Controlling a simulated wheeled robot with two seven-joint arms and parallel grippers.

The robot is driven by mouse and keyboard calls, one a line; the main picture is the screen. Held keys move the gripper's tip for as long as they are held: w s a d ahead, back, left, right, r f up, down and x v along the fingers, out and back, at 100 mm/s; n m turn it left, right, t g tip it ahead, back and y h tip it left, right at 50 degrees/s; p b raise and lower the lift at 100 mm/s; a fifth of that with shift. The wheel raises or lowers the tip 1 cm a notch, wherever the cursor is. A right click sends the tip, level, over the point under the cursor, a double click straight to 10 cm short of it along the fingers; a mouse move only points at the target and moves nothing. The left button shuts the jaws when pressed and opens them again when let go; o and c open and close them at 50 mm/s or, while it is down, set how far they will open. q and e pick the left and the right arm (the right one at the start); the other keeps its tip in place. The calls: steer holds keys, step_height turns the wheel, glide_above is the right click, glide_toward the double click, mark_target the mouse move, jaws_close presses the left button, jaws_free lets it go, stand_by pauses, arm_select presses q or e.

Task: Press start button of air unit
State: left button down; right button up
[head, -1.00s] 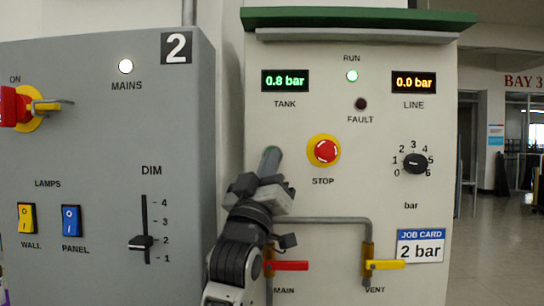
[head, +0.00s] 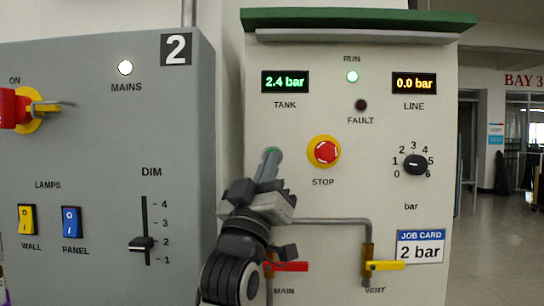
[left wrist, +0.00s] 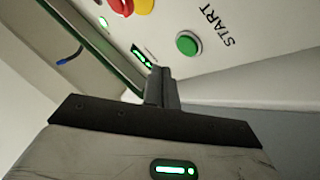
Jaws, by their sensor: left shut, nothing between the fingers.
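The air unit is a pale panel (head: 310,210) with a green top. Its green start button (head: 272,151) shows just past my fingertips in the head view, mostly hidden. In the left wrist view the green button (left wrist: 188,43) is in plain sight beside the word START. My left gripper (head: 269,165) is shut and empty, its fingers pointing up at the panel by the button. In the left wrist view the fingertips (left wrist: 160,72) appear below and left of the button, apart from it. The RUN lamp (head: 352,76) glows green. My right gripper is not in view.
The red STOP button (head: 324,152) is close right of my fingers. The TANK display (head: 285,82) reads 2.4 bar; the LINE display (head: 414,83) reads 0.0 bar. The red MAIN lever (head: 290,266) and yellow VENT lever (head: 385,265) are below. A grey lamp panel (head: 100,170) stands left.

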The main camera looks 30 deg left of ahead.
arm_select(q)
steer(key=shift+s+d, duration=0.35)
steer(key=shift+s, duration=0.2)
steer(key=shift+s+d, duration=0.3)
steer(key=shift+s, duration=0.2)
steer(key=w+d+f+m+g+h, duration=0.1)
steer(key=d+f+m+g+h, duration=0.25)
steer(key=f, duration=1.15)
steer(key=w+d+f+m+g+h, duration=0.2)
steer(key=d+f+m+g+h, duration=0.15)
steer(key=f, duration=1.15)
steer(key=s+d+f+m+g+h, duration=0.1)
steer(key=s+d+f+g, duration=0.2)
steer(key=s+f, duration=0.6)
steer(key=s+d+f+m+g+h, duration=0.1)
steer(key=s+d+f+g, duration=0.3)
steer(key=s+f, duration=0.6)
step_height(320, 180, down, 7)
steer(key=shift+s+d+f+g, duration=0.1)
steer(key=shift+s+d+g, duration=0.2)
steer(key=shift+g, duration=0.5)
